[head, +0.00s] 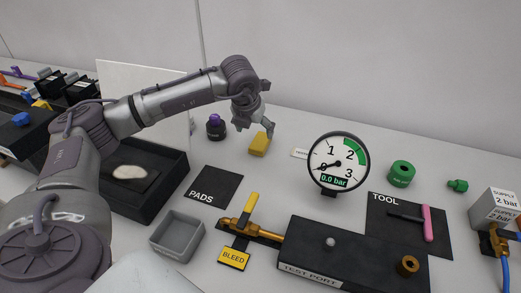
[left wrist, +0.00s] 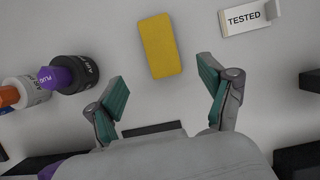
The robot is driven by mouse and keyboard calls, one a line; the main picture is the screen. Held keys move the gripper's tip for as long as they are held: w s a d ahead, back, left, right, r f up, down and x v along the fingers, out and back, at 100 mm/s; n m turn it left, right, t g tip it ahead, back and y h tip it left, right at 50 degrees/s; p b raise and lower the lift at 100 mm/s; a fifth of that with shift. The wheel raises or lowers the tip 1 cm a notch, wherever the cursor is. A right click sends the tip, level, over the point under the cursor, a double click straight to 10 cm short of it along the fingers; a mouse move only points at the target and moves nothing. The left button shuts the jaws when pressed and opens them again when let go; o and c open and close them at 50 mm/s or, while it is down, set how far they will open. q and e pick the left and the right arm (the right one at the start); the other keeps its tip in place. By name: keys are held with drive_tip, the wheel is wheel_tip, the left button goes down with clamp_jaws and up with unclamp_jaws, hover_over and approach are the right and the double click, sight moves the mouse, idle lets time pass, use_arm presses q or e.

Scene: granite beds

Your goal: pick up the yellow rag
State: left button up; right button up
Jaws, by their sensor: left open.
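The yellow rag (head: 260,143) is a small folded block lying on the table toward the back wall in the head view. In the left wrist view it shows as a yellow rectangle (left wrist: 159,46), beyond the fingertips and between their lines. My left gripper (head: 255,128) is open and empty, above and close to the rag; its two teal-padded fingers (left wrist: 164,85) stand apart in the left wrist view. The rag is not between the fingers and looks untouched. My right gripper is not in view.
A TESTED label (left wrist: 245,18) lies to the right. The gauge (head: 338,161) stands further right. Nearer are the PADS mat (head: 214,187) and grey tray (head: 177,235).

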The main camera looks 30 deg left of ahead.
sight(260, 141)
use_arm(q)
drive_tip(key=b+x, duration=0.1)
drive_tip(key=x, duration=0.1)
drive_tip(key=b+x, duration=0.1)
drive_tip(key=x, duration=0.2)
drive_tip(key=b+x, duration=0.1)
drive_tip(key=x, duration=0.1)
drive_tip(key=shift+w+f, duration=0.2)
drive_tip(key=shift+w, duration=0.3)
drive_tip(key=shift+r, duration=0.1)
drive_tip(key=c, duration=1)
